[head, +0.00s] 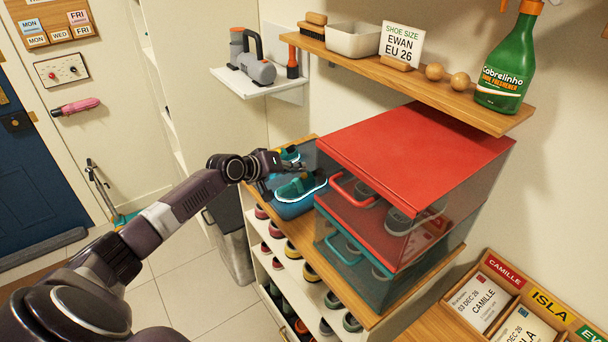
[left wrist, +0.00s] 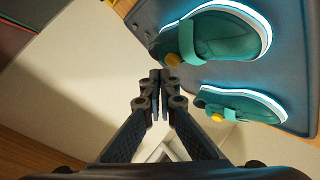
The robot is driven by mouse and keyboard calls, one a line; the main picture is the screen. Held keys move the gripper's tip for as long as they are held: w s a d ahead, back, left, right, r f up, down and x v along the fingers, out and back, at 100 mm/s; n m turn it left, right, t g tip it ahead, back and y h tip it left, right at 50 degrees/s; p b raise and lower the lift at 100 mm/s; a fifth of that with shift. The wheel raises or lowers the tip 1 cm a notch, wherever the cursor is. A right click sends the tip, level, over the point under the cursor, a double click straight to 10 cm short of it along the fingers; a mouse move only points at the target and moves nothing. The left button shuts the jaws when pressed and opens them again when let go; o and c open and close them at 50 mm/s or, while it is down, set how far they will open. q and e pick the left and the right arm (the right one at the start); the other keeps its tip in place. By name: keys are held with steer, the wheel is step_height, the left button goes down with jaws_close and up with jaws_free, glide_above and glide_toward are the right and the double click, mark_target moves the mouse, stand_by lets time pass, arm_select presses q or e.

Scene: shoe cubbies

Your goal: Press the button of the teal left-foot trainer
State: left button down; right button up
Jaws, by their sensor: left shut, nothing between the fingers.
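Two teal trainers with bright pale sole edges sit on a blue tray (head: 289,211) on top of the shoe cubby. In the head view one trainer (head: 301,187) is nearer and the other (head: 290,154) is farther. I cannot tell which is the left-foot one. My left gripper (head: 297,167) is shut and empty, its fingertips (left wrist: 160,75) close beside the larger trainer's button. Contact is unclear. My right gripper is out of view.
Red-lidded stacked shoe boxes (head: 415,140) stand right of the tray. A wooden shelf (head: 430,81) with a green spray bottle (head: 507,70) hangs above them. A small white shelf (head: 250,88) holds a grey device behind. Open floor (head: 190,285) lies left of the cubby.

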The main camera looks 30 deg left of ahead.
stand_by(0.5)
arm_select(q)
steer(key=shift+w+f+b, duration=0.15)
steer(key=shift+f+b, duration=0.15)
steer(key=shift+f, duration=0.1)
steer(key=shift+d+f, duration=0.1)
steer(key=shift+f, duration=0.1)
stand_by(0.3)
steer(key=shift+r, duration=0.15)
steer(key=shift+s+r+p, duration=0.2)
steer(key=shift+r+p, duration=0.3)
steer(key=shift+r, duration=0.1)
steer(key=r+p, duration=0.1)
steer(key=s+r+p, duration=0.1)
steer(key=r+p, duration=0.1)
steer(key=a+r+p, duration=0.1)
steer(key=r+p, duration=0.1)
steer(key=shift+s+r, duration=0.25)
stand_by(0.3)
